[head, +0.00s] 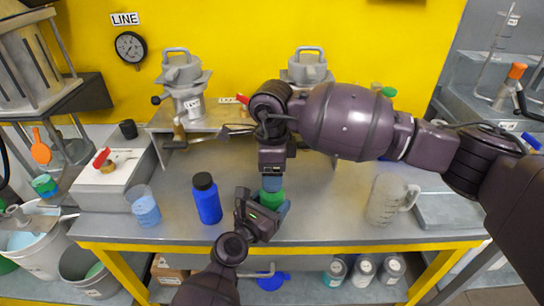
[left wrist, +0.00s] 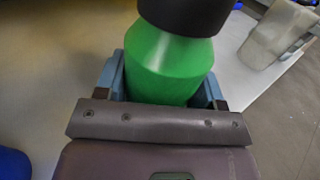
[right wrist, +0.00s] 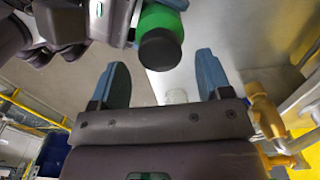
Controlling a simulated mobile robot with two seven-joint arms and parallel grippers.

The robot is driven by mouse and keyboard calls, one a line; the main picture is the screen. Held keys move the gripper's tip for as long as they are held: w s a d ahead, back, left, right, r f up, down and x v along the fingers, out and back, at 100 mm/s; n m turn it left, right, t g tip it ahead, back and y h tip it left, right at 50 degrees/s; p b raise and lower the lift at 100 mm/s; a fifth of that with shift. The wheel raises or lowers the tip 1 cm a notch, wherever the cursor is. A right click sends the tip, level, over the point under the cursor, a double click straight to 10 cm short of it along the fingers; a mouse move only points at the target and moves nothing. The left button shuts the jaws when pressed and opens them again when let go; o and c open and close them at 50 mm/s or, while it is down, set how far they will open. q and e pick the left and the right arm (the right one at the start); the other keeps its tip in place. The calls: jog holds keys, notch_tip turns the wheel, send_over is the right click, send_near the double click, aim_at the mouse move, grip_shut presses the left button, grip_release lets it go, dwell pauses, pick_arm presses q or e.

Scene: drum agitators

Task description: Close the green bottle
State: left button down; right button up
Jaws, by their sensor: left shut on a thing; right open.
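The green bottle (head: 271,199) is upright above the front of the table, held between the blue fingers of my left gripper (head: 268,208). It also shows in the left wrist view (left wrist: 168,68). A black cap (left wrist: 187,14) sits on top of the bottle; I cannot tell how tightly. The right wrist view shows the cap (right wrist: 160,49) just beyond and between the open fingertips of my right gripper (right wrist: 162,68), not gripped. In the head view, my right gripper (head: 272,183) is directly above the bottle and hides the cap.
On the table (head: 330,225), a blue bottle (head: 207,200) with a black cap and a beaker of blue liquid (head: 144,207) stand to the left. A clear jug (head: 388,200) stands to the right. Two metal drum agitators (head: 183,85) are at the back.

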jog(key=shift+f, duration=1.3)
jog(key=c, duration=1)
jog(key=shift+o, duration=0.2)
jog(key=m, duration=0.4)
jog(key=shift+m, duration=0.3)
jog(key=m, duration=0.3)
jog(key=shift+m, duration=0.4)
jog(key=o, duration=1.1)
jog(key=shift+r, duration=0.15)
notch_tip(320, 180, up, 12)
jog(key=shift+f, duration=0.15)
